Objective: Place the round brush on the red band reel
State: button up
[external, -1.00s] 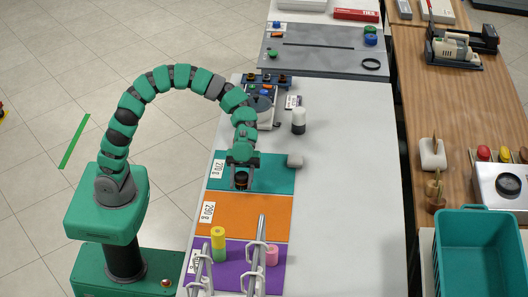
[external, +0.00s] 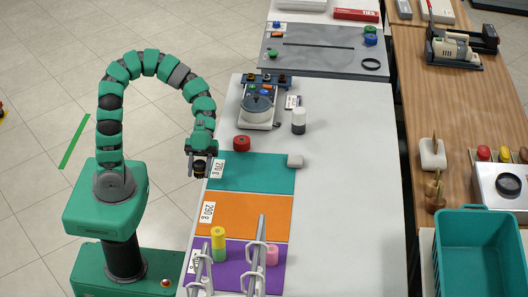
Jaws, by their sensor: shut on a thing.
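My gripper (external: 199,165) is shut on the round brush (external: 199,172), a small dark, round piece with a lighter band. It holds the brush at the left edge of the table, beside the teal mat's 210 g label. The jaws partly hide the brush. The red band reel (external: 242,143) is a short red cylinder with a dark centre. It stands on the pale table, above the teal mat in the picture and to the right of my gripper. Nothing is on top of it.
Teal (external: 262,172), orange (external: 255,216) and purple (external: 233,271) mats line the table. A scale (external: 259,110) stands behind the reel, with a white-and-black bottle (external: 298,122) to its right. A yellow-green stack (external: 218,243) and metal rails are near the front. The table's right side is clear.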

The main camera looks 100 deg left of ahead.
jog(key=shift+s, duration=0.25)
jog(key=s+a+r+n+t+y+b, duration=0.1)
jog(key=a+r+n+t+y, duration=0.15)
jog(key=a+n+t, duration=0.55)
jog(key=s+a+r+n+t+y+b, duration=0.1)
jog(key=a+n+t+y, duration=0.25)
jog(key=a, duration=0.75)
jog(key=p, duration=0.2)
send_over(245, 141)
jog(key=shift+f+n+g, duration=0.35)
jog(key=shift+f+g, duration=0.1)
jog(key=shift+f, duration=0.3)
jog(key=shift+w+f+b, duration=0.1)
jog(key=shift+f+b, duration=0.6)
jog(key=shift+f, duration=1.1)
